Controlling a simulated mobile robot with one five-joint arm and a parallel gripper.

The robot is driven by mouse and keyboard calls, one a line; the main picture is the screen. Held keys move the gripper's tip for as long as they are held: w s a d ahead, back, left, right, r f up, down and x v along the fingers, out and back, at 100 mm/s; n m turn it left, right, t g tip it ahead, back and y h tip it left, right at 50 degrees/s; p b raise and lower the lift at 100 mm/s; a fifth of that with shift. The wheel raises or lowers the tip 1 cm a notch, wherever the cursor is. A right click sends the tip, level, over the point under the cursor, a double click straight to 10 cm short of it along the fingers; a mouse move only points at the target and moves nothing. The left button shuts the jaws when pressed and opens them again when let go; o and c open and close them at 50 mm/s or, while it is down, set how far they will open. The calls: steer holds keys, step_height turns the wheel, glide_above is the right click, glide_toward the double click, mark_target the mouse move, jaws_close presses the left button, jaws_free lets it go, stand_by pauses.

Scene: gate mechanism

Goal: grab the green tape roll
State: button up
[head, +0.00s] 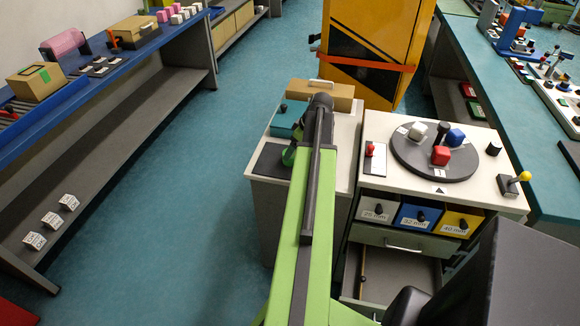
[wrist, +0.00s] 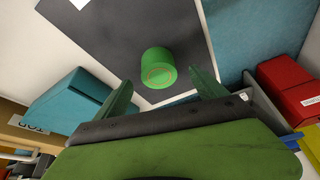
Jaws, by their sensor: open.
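The green tape roll (wrist: 158,68) stands on a dark grey mat (wrist: 110,35) in the wrist view. My gripper (wrist: 162,80) is open, with one green finger to the left of the roll and the other to its right. The roll appears between or just beyond the fingertips, and no contact shows. In the head view my arm reaches over the white-topped cabinet and hides most of the gripper. A small green shape (head: 289,156) shows at the mat's edge there; I cannot tell whether it is the roll or a finger.
A teal box (head: 288,117) and a cardboard box (head: 325,93) stand behind the mat (head: 270,160). To the right, a cabinet carries a dark turntable (head: 407,163) with several blocks. Its lower drawer (head: 395,270) is open. Clear floor (head: 200,210) lies to the left.

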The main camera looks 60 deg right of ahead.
steer(key=b+x, duration=0.5)
steer(key=shift+d+f, duration=0.1)
steer(key=shift+d, duration=0.05)
steer(key=c, duration=1.5)
steer(key=shift+r, duration=0.2)
